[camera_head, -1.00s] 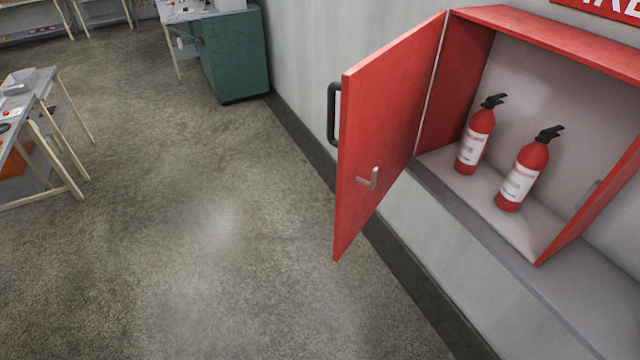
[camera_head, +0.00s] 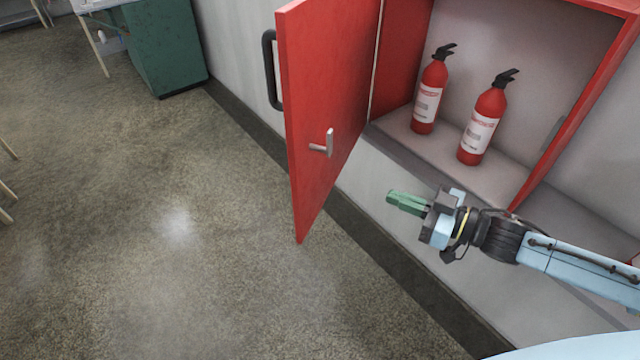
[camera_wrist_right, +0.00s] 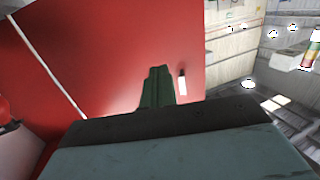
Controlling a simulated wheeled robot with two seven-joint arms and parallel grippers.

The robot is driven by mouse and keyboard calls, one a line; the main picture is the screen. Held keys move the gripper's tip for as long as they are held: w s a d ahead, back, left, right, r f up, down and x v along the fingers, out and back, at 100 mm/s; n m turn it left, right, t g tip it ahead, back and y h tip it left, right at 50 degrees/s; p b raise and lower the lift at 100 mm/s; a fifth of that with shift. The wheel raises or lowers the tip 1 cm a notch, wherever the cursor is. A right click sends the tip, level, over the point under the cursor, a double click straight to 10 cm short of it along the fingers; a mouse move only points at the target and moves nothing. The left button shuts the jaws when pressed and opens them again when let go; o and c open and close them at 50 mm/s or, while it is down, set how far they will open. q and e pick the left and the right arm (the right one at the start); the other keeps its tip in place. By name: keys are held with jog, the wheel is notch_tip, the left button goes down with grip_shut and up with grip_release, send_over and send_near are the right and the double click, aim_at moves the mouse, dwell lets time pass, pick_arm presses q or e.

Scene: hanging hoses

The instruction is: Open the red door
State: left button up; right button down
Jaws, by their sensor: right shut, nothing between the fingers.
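The red door (camera_head: 325,95) of the wall cabinet stands swung open, with a grey handle (camera_head: 328,145) on its inner face and a black pull (camera_head: 270,70) on its outer side. My right gripper (camera_head: 392,200) is shut and empty. In the head view it shows to the right of the door, below the cabinet opening. In the right wrist view, the green fingers (camera_wrist_right: 157,86) show against the red door (camera_wrist_right: 150,40), with the pale handle (camera_wrist_right: 182,83) just right of them. I cannot tell whether they touch the door. My left gripper is not in view.
Two fire extinguishers (camera_head: 429,95) (camera_head: 482,122) stand inside the red cabinet (camera_head: 405,60). A grey ledge (camera_head: 400,160) runs below it. A green cabinet (camera_head: 165,50) stands at the back left. The floor (camera_head: 140,220) left of the door is clear.

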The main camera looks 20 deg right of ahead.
aim_at(304, 172)
jog(key=s+a+r+n+g+y, duration=0.1)
jog(key=s+a+r+y, duration=0.1)
jog(key=a+r+y, duration=0.15)
jog(key=shift+h, duration=0.45)
jog(key=x, duration=1.4)
jog(key=shift+s+a+r, duration=0.1)
jog(key=shift+s+r, duration=0.05)
